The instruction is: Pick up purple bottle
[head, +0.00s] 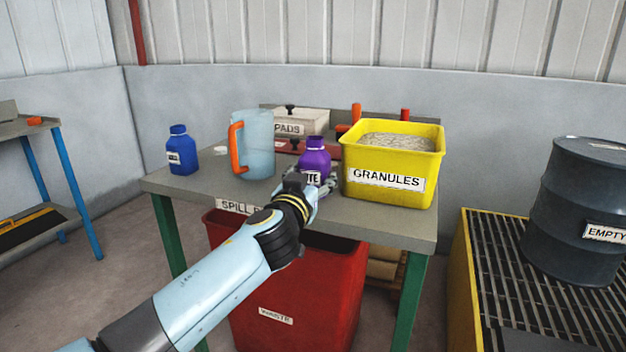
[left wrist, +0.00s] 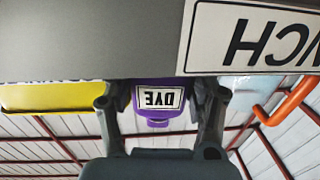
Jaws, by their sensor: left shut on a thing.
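The purple bottle (head: 315,156) is upright at the bench's front middle, left of the yellow granules bin. My left gripper (head: 318,183) reaches it from the front and is shut on it. In the left wrist view, which is upside down, the purple bottle (left wrist: 155,88) with its white DYE label sits between the two fingers of my left gripper (left wrist: 160,102). The bottle's base is hidden, so I cannot tell whether it touches the bench top. My right gripper is not in view.
The yellow granules bin (head: 391,190) stands close on the right. A clear jug (head: 257,150) with an orange handle and a blue bottle (head: 181,152) stand left on the bench (head: 215,186). A red waste bin (head: 300,300) is below. A dark drum (head: 575,215) stands right.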

